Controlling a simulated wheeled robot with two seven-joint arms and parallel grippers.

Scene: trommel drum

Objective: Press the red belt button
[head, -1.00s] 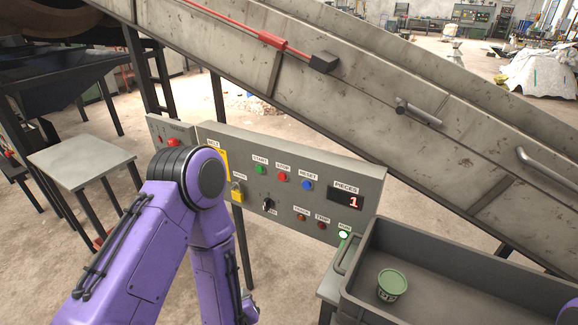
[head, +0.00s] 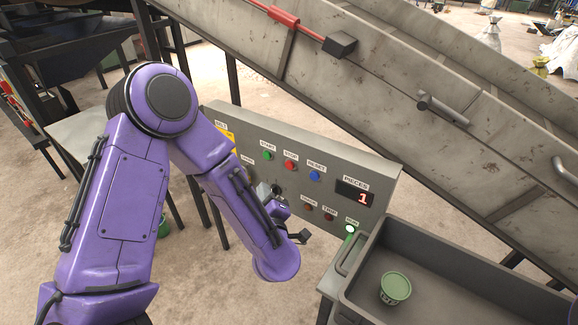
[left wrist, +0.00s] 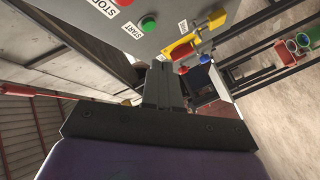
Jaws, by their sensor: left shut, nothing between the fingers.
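The grey control panel (head: 330,165) stands in front of the conveyor. Its yellow BELT plate (head: 226,137) is mostly hidden behind my left arm in the head view. My left gripper (left wrist: 163,70) is shut and empty. My right gripper is out of view.
The panel also has a red STOP button (head: 289,166) and a blue RESET button (head: 314,176); its display (head: 354,194) reads 1. A grey bin (head: 440,262) with a green-lidded cup (head: 395,288) stands at the right. The sloping conveyor (head: 430,60) rises behind.

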